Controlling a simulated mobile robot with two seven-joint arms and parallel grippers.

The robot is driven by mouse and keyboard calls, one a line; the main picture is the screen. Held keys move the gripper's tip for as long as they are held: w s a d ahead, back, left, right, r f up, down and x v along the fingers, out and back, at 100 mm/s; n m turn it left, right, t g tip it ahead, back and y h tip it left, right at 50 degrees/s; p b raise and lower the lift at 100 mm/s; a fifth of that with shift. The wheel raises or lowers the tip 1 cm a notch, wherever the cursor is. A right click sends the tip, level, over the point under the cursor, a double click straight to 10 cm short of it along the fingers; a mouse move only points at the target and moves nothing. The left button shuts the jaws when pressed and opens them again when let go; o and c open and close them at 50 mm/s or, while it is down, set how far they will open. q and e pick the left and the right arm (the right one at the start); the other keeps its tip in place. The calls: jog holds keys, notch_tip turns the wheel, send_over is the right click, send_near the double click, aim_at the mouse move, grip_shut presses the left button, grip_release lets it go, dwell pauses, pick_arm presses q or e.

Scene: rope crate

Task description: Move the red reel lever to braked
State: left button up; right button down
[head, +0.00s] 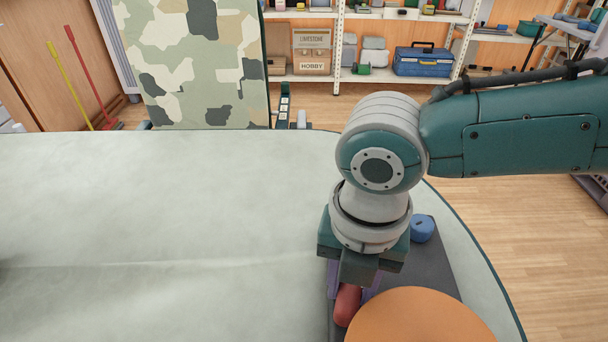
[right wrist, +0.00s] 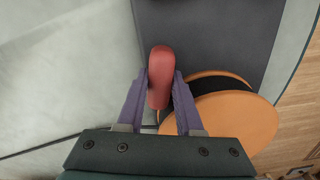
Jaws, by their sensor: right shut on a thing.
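The red reel lever (head: 347,304) stands beside the orange reel (head: 420,318) on a dark grey base plate (head: 435,252). In the right wrist view the red lever (right wrist: 161,75) lies between the two purple fingers of my right gripper (right wrist: 160,92), which is shut on it. In the head view my right gripper (head: 347,285) points down over the lever and hides part of it. The orange reel (right wrist: 235,120) has a dark middle between its discs in the right wrist view. My left gripper is not in view.
A blue knob-like piece (head: 422,229) sits on the plate behind my right gripper. The pale table top (head: 150,220) is clear to the left. A camouflage panel (head: 200,60) stands behind the table, and shelves with a blue toolbox (head: 421,62) are farther back.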

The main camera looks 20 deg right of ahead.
jog(key=shift+n, duration=0.4)
jog(key=c, duration=0.7)
grip_release()
jog(key=shift+c, duration=0.2)
jog(key=shift+o, duration=0.9)
jog(key=shift+d+r+p, duration=0.1)
jog(key=shift+r+p, duration=0.55)
jog(key=shift+p, duration=0.1)
jog(key=r+p, duration=0.3)
jog(key=p, duration=0.1)
jog(key=r+p, duration=0.3)
jog(key=shift+a+r+p, duration=0.2)
jog(key=shift+r+p, duration=0.15)
jog(key=shift+r, duration=0.15)
